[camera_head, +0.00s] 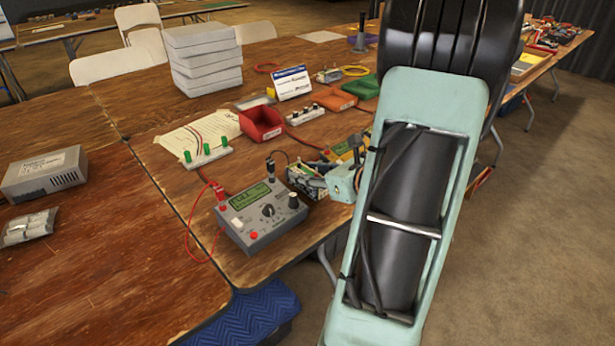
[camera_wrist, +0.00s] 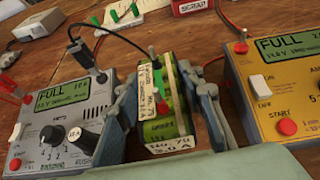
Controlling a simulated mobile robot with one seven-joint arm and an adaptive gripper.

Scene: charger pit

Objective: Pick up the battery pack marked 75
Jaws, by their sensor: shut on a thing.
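My gripper (camera_wrist: 166,108) is shut on the pack, one finger on each side. In the head view my gripper (camera_head: 325,182) is partly hidden by my arm. A grey charger (camera_wrist: 62,120) stands left of the pack and a yellow charger (camera_wrist: 285,95) right of it. Both displays read "FULL".
Red and black leads run around the grey charger.

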